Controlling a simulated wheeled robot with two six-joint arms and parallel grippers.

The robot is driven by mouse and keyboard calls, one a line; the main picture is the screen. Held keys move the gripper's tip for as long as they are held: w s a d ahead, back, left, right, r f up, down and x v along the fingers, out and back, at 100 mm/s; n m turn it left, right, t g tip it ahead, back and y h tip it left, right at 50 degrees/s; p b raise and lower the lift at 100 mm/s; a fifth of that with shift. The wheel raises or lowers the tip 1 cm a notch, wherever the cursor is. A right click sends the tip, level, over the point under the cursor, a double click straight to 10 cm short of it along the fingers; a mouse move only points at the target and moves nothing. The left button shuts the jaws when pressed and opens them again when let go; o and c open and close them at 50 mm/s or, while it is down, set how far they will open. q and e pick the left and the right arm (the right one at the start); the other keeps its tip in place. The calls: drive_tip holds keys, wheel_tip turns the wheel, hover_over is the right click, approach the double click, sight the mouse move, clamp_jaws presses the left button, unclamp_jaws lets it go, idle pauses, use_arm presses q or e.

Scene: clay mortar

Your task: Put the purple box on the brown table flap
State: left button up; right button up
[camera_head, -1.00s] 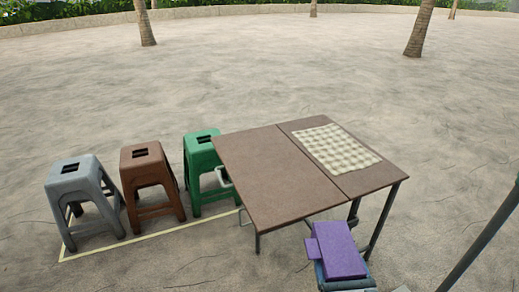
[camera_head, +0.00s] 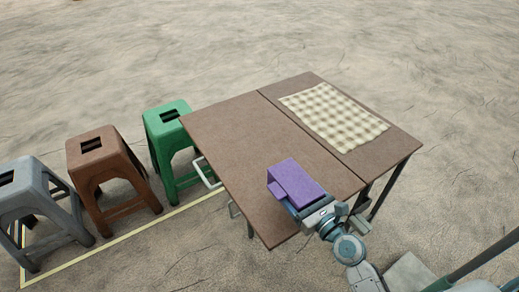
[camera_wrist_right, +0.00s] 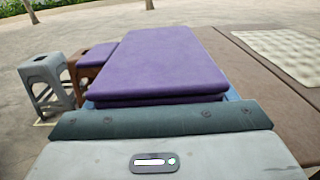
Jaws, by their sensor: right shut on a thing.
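The purple box (camera_head: 296,182) is in my right gripper (camera_head: 300,206), which is shut on it. In the head view the box appears over the near left flap of the brown table (camera_head: 235,140), close to its front edge. I cannot tell whether it touches the surface. In the right wrist view the box (camera_wrist_right: 160,62) fills the middle, just beyond the gripper body, with the table (camera_wrist_right: 262,88) to its right. The fingertips are largely hidden by the box. My left gripper is not in view.
A checked cloth (camera_head: 333,116) lies on the table's far right part. Green (camera_head: 168,125), brown (camera_head: 100,165) and grey (camera_head: 30,195) stools stand left of the table, along a pale yellow ground line (camera_head: 120,240). The flap's left and rear surface is clear.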

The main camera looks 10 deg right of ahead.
sight(288, 174)
drive_tip(key=shift+w+d+f, duration=0.1)
drive_tip(key=shift+d+f, duration=0.2)
drive_tip(key=shift+w+y, duration=0.2)
drive_tip(key=shift+y, duration=0.1)
drive_tip(key=x, duration=0.2)
drive_tip(key=d+x, duration=0.1)
drive_tip(key=x, duration=0.2)
drive_tip(key=f+x, duration=0.1)
drive_tip(key=x, duration=0.1)
drive_tip(key=shift+w+d, duration=0.15)
drive_tip(key=shift+w, duration=0.45)
drive_tip(key=w, duration=0.4)
drive_tip(key=w+a, duration=0.1)
drive_tip(key=w, duration=0.1)
drive_tip(key=shift+w+f, duration=0.25)
drive_tip(key=shift+f, duration=0.15)
drive_tip(key=shift+w+b, duration=0.35)
drive_tip(key=shift+w, duration=0.2)
wheel_tip(288, 174, down, 4)
drive_tip(key=shift+w+r+b, duration=0.1)
drive_tip(key=shift+r+b, duration=0.1)
drive_tip(key=shift+b, duration=0.8)
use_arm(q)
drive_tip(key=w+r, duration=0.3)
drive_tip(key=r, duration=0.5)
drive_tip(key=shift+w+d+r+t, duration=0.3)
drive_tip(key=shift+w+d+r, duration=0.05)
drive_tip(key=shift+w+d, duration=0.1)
